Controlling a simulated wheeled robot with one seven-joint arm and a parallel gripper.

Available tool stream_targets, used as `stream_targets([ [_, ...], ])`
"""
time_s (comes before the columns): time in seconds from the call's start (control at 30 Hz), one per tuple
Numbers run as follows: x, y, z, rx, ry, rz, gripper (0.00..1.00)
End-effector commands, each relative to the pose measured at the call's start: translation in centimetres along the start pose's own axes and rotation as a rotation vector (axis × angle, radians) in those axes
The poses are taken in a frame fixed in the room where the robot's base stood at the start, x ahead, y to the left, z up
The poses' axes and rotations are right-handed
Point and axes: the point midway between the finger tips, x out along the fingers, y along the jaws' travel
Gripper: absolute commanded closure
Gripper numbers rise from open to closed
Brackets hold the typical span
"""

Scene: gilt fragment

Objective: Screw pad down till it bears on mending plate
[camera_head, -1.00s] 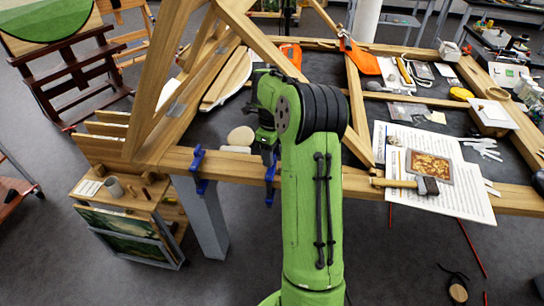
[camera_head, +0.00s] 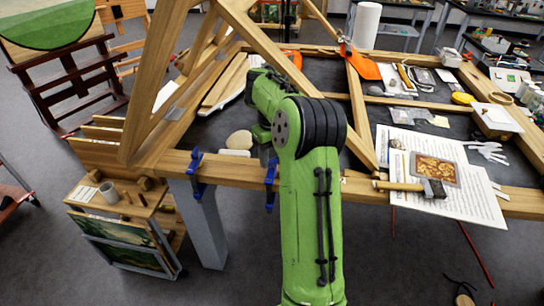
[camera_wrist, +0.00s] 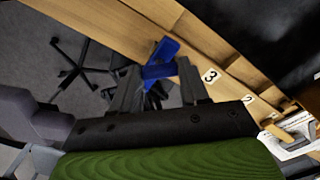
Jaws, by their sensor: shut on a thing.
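Two blue clamps sit on the front wooden beam in the head view, a left one (camera_head: 196,174) and a right one (camera_head: 270,181). In the wrist view a blue clamp (camera_wrist: 162,52) stands at the beam's edge, between the two dark fingers of my gripper (camera_wrist: 158,80). My gripper is shut on a part of this clamp; which part is unclear, as it is dark and blurred. The clamp's pad cannot be made out, nor whether it touches anything. A small grey plate (camera_head: 175,113) lies on the left beam; I cannot tell if it is the mending plate.
The wooden beam (camera_wrist: 135,30) runs diagonally in the wrist view, with number tags "3" and "2". On the table frame at the right lie a hammer (camera_head: 432,187) and printed sheets (camera_head: 455,205). A diagonal brace (camera_head: 265,45) rises near my arm. A small cabinet (camera_head: 125,225) stands front left.

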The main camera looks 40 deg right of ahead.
Motion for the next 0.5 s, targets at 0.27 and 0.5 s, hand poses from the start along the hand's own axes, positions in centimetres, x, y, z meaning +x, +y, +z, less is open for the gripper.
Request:
stream_targets([
  [0.27,-0.12,0.00,0.06,0.000,-0.003,-0.001,0.86],
  [0.5,-0.08,0.00,0.04,-0.001,-0.002,-0.001,0.30],
])
